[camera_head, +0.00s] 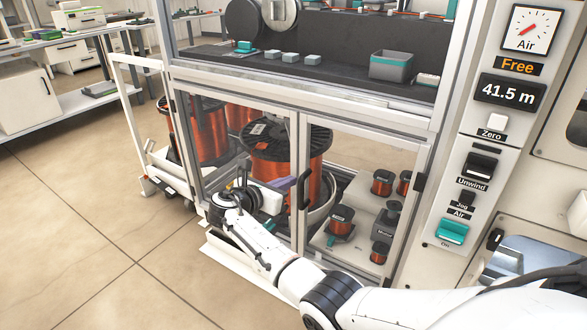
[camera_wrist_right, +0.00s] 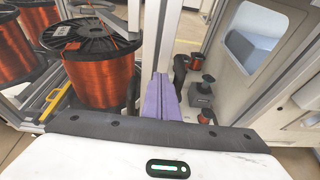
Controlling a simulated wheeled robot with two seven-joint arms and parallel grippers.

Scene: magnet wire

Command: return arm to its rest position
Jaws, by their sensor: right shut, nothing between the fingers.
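My right arm reaches in from the lower right in the head view, bent at the elbow, with its wrist low before the lower cabinet doors. My right gripper (camera_head: 282,184) is close to the black door handle (camera_head: 304,190); I cannot tell whether they touch. In the right wrist view its purple fingers (camera_wrist_right: 165,97) are together with nothing between them. My left arm and gripper are out of view.
The cabinet frame (camera_head: 299,150) and its glazed lower doors stand directly by the arm. Behind them are a large copper wire spool (camera_head: 280,165) and several small spools. The control panel (camera_head: 490,130) reads 41.5 m. Open tiled floor (camera_head: 80,220) lies left.

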